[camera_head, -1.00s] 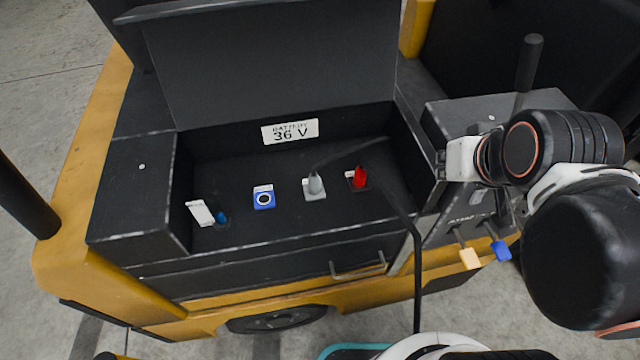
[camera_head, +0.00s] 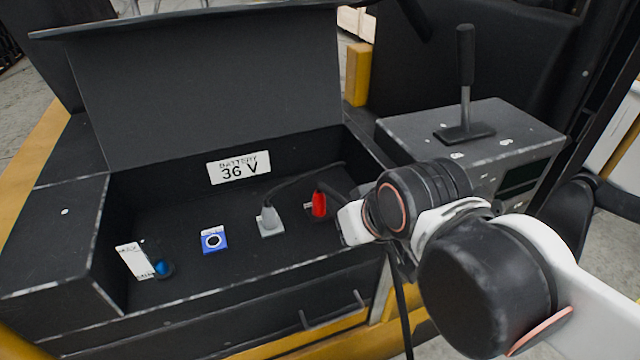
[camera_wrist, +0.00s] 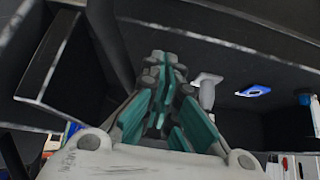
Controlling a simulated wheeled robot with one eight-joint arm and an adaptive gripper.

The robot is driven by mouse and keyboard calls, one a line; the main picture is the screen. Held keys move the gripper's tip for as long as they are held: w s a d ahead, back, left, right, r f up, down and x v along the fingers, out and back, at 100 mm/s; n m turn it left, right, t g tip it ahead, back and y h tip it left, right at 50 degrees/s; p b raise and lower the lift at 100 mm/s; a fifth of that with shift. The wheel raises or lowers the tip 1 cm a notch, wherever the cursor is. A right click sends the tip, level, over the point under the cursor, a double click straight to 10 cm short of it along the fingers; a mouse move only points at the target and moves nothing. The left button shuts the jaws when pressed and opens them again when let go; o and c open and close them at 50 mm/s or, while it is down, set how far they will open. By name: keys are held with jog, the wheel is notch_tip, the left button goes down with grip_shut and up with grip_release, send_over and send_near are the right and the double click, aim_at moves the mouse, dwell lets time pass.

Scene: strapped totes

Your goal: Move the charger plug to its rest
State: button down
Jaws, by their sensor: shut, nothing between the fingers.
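In the open battery box, a grey plug (camera_head: 268,217) with a dark cable stands on a light grey square base. A red plug (camera_head: 319,204), also with a dark cable, stands to its right. Which one is the charger plug is not marked legibly. The grey plug also shows in the wrist view (camera_wrist: 207,90), just right of my fingers. My gripper (camera_wrist: 165,75), with teal-padded fingers, is shut and empty. In the head view my wrist hides its fingers at the box's right end, close to the red plug. The red plug cannot be made out in the wrist view.
A blue square with a dark ring (camera_head: 213,240) lies left of the grey plug. Further left are a white label (camera_head: 135,262) and a blue round piece (camera_head: 163,268). The raised lid (camera_head: 210,90) stands behind. A black lever (camera_head: 465,70) rises at right.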

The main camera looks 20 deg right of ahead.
jog(key=f+b, duration=0.3)
jog(key=f, duration=0.2)
jog(key=shift+a+f, duration=0.1)
jog(key=shift+a, duration=0.1)
